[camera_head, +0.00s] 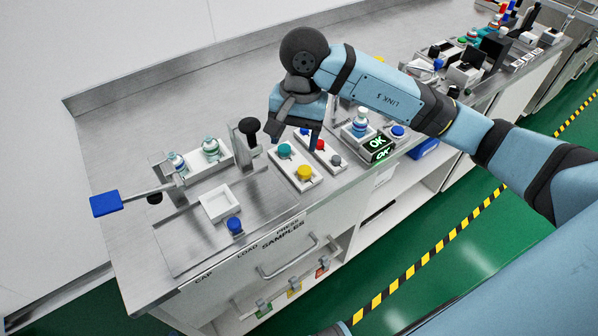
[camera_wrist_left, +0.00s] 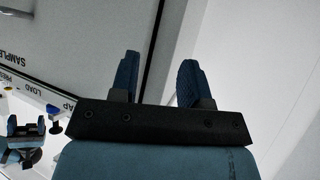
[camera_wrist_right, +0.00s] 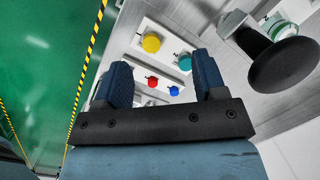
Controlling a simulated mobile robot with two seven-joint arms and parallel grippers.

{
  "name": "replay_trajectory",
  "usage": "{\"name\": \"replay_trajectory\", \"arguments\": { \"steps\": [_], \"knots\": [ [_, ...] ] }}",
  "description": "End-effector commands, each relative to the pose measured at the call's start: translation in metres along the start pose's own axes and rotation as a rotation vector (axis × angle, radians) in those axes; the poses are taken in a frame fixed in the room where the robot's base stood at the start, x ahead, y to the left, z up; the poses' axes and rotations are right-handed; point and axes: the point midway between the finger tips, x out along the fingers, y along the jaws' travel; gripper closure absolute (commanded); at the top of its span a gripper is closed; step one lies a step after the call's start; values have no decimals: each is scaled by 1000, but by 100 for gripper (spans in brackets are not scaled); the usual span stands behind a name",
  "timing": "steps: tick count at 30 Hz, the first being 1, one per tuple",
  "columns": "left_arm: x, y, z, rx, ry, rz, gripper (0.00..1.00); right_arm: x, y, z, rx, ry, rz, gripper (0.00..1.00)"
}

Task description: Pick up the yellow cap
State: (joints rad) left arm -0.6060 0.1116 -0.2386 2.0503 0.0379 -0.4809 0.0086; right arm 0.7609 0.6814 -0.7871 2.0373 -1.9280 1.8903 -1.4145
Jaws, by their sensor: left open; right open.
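The yellow cap (camera_head: 305,172) sits on a white two-place tray on the bench, in front of a teal cap (camera_head: 284,150). In the right wrist view the yellow cap (camera_wrist_right: 151,43) lies beyond my fingertips, with the teal cap (camera_wrist_right: 185,62) nearer. My right gripper (camera_head: 296,132) is open and empty, above and behind the tray, apart from the cap. It also shows in the right wrist view (camera_wrist_right: 160,65), fingers spread. My left gripper (camera_wrist_left: 158,68) is open and empty, facing a plain surface; it is out of the head view.
A narrow tray holds a blue and a red cap (camera_head: 320,145) beside it. The press has a black knob (camera_head: 249,126) and a blue-handled lever (camera_head: 105,203). An empty white tray (camera_head: 220,203), vials (camera_head: 210,148) and an OK display (camera_head: 378,142) stand nearby.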

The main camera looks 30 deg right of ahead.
Motion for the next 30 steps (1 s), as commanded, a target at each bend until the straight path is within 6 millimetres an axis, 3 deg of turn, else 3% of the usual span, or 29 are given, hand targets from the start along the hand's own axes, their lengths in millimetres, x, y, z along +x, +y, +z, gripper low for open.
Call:
{"name": "replay_trajectory", "arguments": {
  "steps": [5,15,24,30],
  "knots": [
    [3,0,4,-4,3,0,57,-6,12,-24,-27,126,74,35],
    [2,-6,3,9,3,-4,57,54,18,-32,-27,130,79,35],
    [2,-8,5,15,-1,-5,57,78,20,-36,-28,130,77,35],
    [2,-6,4,9,-4,-5,57,106,28,-40,-25,127,78,35]
  ]
}}
